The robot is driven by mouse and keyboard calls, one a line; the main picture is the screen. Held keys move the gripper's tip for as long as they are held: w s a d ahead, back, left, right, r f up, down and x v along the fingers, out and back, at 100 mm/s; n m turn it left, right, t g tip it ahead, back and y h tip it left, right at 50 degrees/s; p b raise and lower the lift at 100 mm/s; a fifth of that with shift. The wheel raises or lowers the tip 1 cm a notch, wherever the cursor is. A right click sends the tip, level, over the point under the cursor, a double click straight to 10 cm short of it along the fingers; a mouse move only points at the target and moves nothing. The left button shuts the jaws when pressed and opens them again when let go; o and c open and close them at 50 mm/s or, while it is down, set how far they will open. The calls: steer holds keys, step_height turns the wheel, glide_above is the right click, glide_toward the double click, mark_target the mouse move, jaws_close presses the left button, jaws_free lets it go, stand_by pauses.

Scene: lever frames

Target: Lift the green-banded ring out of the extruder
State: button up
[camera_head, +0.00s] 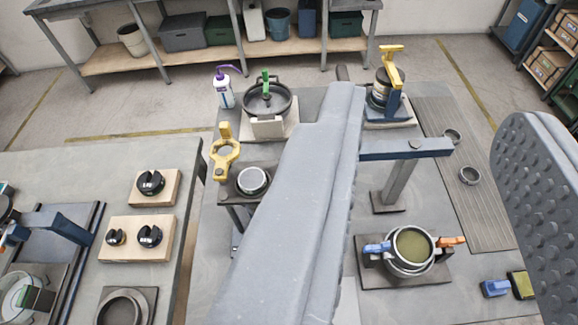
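My gripper (435,112) is open and empty, its long grey left finger crossing the middle and its studded right finger at the right edge. No ring shows a clear green band. A pale-topped ring (252,181) sits in a dark stand (236,192) beside a yellow lever (224,152), left of my left finger. A larger metal ring (412,249) with olive filling stands between blue and orange clamps, seen between my fingers. At the lower left, a round metal piece (17,298) has a green block (40,299) beside it. I cannot tell which device is the extruder.
A blue-armed post (405,150) rises between my fingers. Behind it stands a yellow-levered device (388,85). A green-handled pot (266,101) and white bottle (223,90) stand at the back. Two small rings lie on a ribbed mat (490,220). A gap separates the left table (75,175).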

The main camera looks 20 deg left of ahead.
steer(key=shift+s+a, duration=0.1)
steer(key=shift+a, duration=0.2)
steer(key=o, duration=0.5)
steer(key=shift+a, duration=0.1)
steer(key=n+g+y+p, duration=0.1)
steer(key=n+y+p, duration=0.1)
steer(key=n+y, duration=0.15)
glide_toward(253, 172)
steer(key=shift+y, duration=0.35)
steer(key=shift+d+p+x, duration=0.2)
steer(key=shift+p+x, duration=0.1)
steer(key=shift+x, duration=2.05)
